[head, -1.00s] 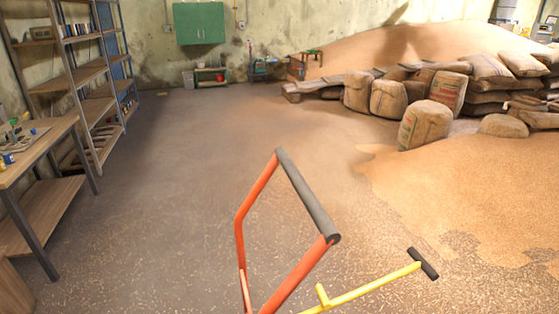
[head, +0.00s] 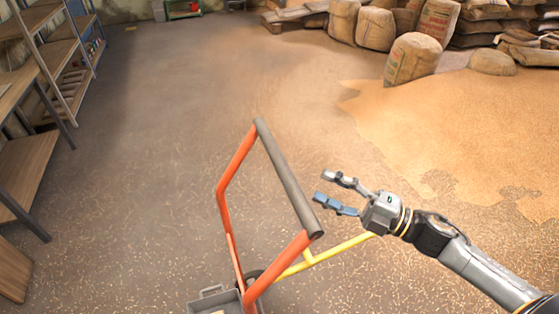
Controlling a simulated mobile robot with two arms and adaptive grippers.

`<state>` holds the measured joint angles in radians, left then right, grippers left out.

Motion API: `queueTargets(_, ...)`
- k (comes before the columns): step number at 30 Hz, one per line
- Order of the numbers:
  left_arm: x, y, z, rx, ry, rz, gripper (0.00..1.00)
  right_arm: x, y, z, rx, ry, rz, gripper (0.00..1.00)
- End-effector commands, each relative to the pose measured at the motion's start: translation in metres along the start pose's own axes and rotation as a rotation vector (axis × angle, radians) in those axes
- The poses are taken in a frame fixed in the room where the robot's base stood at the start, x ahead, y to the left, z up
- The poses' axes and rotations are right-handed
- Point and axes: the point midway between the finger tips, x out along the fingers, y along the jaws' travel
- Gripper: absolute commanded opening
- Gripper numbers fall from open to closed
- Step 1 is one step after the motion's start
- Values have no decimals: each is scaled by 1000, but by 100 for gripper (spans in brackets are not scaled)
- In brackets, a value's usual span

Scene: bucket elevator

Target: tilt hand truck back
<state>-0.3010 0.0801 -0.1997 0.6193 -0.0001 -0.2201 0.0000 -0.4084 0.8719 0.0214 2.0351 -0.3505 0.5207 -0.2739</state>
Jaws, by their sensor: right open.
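The hand truck (head: 229,204) shows at the lower middle of the head view, with an orange frame and a dark grey grip bar (head: 286,178) across its top. A yellow bar (head: 330,250) runs from it to the right and passes behind my right gripper. My right gripper (head: 330,192) is open and empty. Its fingers point left toward the grip bar, just right of the bar's near end, and appear apart from it. A grey box-like part (head: 215,301) shows at the truck's bottom, cut by the frame edge. My left gripper is not in view.
Burlap sacks (head: 413,60) stand at the upper right beside a spread of spilled grain (head: 460,120). A shelf (head: 62,75) and wooden workbench (head: 35,165) line the left side. The floor between them and the truck is clear.

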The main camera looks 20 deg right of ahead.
Motion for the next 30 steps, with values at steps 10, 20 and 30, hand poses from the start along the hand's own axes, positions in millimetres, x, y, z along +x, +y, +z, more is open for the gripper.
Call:
queueTargets(10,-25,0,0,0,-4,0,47,60,6,1,-1,-1,5,50)
queueTargets(20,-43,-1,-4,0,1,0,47,105,3,1,2,-4,3,50)
queueTargets(30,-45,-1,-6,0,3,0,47,113,0,1,2,-3,0,50)
